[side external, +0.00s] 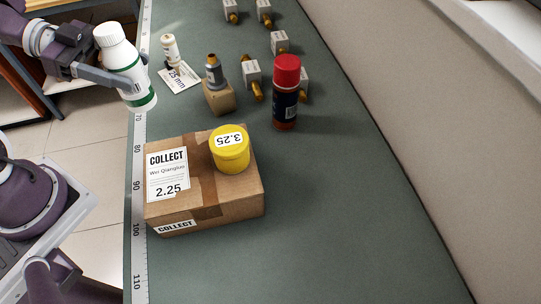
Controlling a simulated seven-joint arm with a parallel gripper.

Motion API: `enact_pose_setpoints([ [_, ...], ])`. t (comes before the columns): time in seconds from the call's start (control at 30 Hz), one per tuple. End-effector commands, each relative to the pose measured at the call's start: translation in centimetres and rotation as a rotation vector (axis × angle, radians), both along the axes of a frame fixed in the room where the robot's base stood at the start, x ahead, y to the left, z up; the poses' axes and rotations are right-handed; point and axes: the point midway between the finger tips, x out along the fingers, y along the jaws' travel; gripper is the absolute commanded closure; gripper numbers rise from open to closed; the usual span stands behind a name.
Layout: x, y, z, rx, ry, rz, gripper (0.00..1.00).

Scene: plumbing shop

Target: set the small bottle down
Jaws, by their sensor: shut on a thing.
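A white bottle (116,47) with a white ribbed cap and a green band near its base is held in my gripper (127,75). My gripper is shut around its body at the upper left. The bottle is tilted, and it shows over the counter's left edge; its exact height above the surface cannot be told. A smaller white bottle (170,50) stands upright on the green counter (330,215), to the right of the held one and apart from it.
A cardboard box (236,196) carries a yellow tub (230,155). A red-capped dark bottle (286,95), a grey bottle on a small block (218,98), a "25 mm" card (184,79) and several tagged brass fittings (252,75) stand around. The counter's near right is clear. A ruler (139,200) runs along its left edge.

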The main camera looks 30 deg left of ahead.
Motion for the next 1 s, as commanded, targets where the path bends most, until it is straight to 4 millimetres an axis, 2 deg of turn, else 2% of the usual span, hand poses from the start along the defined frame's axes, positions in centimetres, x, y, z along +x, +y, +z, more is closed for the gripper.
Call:
enact_pose_setpoints([
  [0.1,0.0,0.0,2.1,0.003,-0.007,-0.001,1.00],
  [0.27,0.0,0.0,4.6,0.004,-0.007,-0.002,1.00],
  [0.57,4.0,-3.8,3.7,-0.002,-0.002,-0.124,1.00],
  [0.67,5.7,-6.1,3.3,0.000,-0.003,-0.177,1.00],
  [0.77,7.5,-9.4,3.1,-0.002,-0.005,-0.243,1.00],
  [0.87,9.2,-13.7,2.9,-0.001,-0.004,-0.314,1.00],
  [0.97,10.3,-19.3,3.0,-0.002,-0.006,-0.395,1.00],
  [1.0,10.5,-21.9,3.1,-0.003,-0.007,-0.427,1.00],
])
